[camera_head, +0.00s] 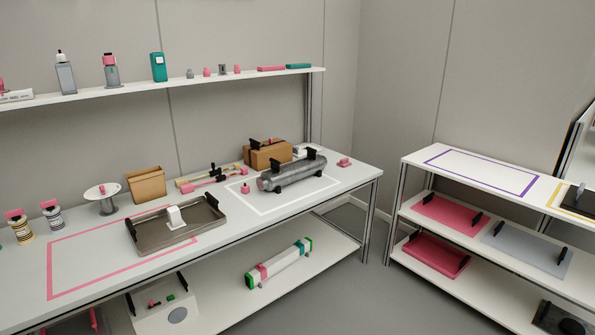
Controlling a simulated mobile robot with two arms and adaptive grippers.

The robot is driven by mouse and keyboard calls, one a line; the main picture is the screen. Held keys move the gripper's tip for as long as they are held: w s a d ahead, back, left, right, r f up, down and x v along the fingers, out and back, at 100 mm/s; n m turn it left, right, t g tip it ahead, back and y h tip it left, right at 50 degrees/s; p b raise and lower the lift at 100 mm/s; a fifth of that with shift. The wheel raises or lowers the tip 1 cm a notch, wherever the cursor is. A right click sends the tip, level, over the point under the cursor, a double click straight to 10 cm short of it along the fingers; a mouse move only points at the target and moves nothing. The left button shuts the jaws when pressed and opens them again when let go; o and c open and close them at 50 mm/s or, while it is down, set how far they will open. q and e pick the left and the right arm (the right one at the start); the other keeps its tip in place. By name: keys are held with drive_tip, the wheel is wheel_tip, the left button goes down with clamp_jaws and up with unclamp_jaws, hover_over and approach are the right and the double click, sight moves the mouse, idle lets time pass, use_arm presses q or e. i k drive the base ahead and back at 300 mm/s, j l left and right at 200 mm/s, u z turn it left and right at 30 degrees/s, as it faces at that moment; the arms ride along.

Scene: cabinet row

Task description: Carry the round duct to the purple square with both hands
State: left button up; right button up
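The round duct (291,175) is a grey metal cylinder with black handles. It lies on the left table inside a white outlined square (271,211). The purple square (519,188) is an outline on the top of the separate shelf unit at the right. Its inside looks bare. Neither of my grippers shows in the head view, so their state is hidden.
A metal tray (147,245) with a white object lies on the left table, partly over a pink outline (60,298). Brown boxes (268,155) stand behind the duct. A floor gap (361,238) separates the table from the shelf unit (437,199).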

sight(477, 172)
drive_tip(key=i+z, duration=0.3)
drive_tip(key=i, duration=0.55)
drive_tip(key=i+j+z, duration=0.1)
drive_tip(key=i, duration=0.65)
drive_tip(key=i+j+z, duration=0.15)
drive_tip(key=i, duration=0.55)
drive_tip(key=i+j+z, duration=0.1)
drive_tip(key=i+z, duration=0.35)
drive_tip(key=i, duration=0.6)
drive_tip(key=i+u, duration=0.55)
drive_tip(key=u, duration=0.3)
